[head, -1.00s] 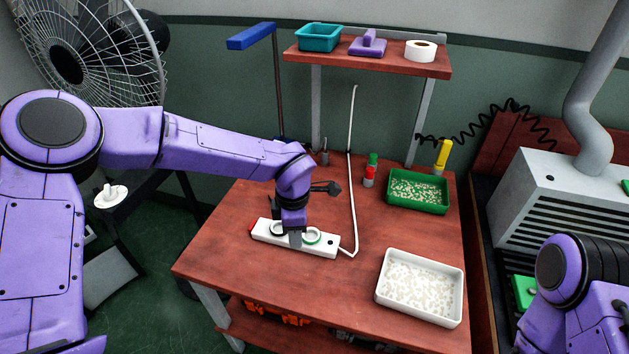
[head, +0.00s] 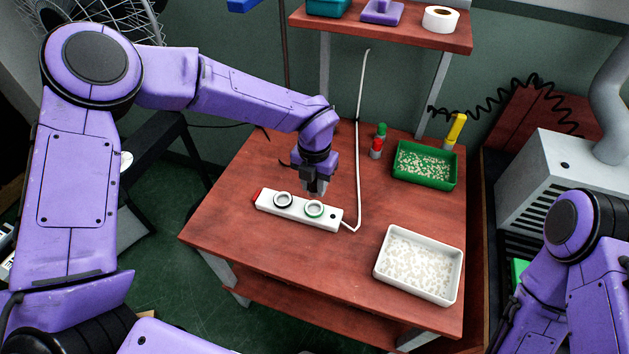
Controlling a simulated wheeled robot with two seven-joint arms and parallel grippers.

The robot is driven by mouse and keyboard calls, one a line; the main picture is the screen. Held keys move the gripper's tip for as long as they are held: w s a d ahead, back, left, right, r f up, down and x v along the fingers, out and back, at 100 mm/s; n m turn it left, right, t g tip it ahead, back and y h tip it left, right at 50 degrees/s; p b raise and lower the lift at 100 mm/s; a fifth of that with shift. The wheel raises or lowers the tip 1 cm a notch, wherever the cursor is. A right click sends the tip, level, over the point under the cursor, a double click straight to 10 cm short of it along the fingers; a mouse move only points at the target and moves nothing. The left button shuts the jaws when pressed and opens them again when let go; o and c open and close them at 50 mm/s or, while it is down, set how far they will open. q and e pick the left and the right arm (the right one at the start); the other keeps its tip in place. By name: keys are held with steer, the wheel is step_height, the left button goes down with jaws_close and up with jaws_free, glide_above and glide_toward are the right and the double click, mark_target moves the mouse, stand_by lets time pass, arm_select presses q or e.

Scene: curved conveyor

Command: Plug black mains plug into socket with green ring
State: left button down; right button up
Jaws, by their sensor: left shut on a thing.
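The white power strip (head: 298,212) lies on the red-brown table. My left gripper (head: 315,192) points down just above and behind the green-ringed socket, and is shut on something. The held thing is largely hidden by the fingers; I take it to be the black mains plug, but its pins cannot be made out. The green-ringed socket's face shows below the fingertips. My right arm is at the lower right, its gripper out of view.
A white cable (head: 359,150) runs back from the strip's right end. A white tray (head: 377,270) of pale pieces stands front right, a green tray (head: 425,182) back right. Red and green small bottles (head: 377,148) stand behind. A shelf (head: 390,32) rises at the back.

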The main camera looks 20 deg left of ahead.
arm_select(q)
step_height(320, 180, down, 5)
steer(key=b, duration=0.3)
steer(key=shift+f, duration=0.15)
steer(key=shift+p, duration=0.4)
stand_by(1.2)
steer(key=shift+f+b, duration=0.65)
steer(key=shift+f, duration=0.25)
steer(key=c, duration=0.7)
jaws_free()
steer(key=shift+c, duration=0.2)
step_height(320, 180, up, 11)
steer(key=shift+f+b, duration=0.15)
steer(key=shift+b, duration=0.35)
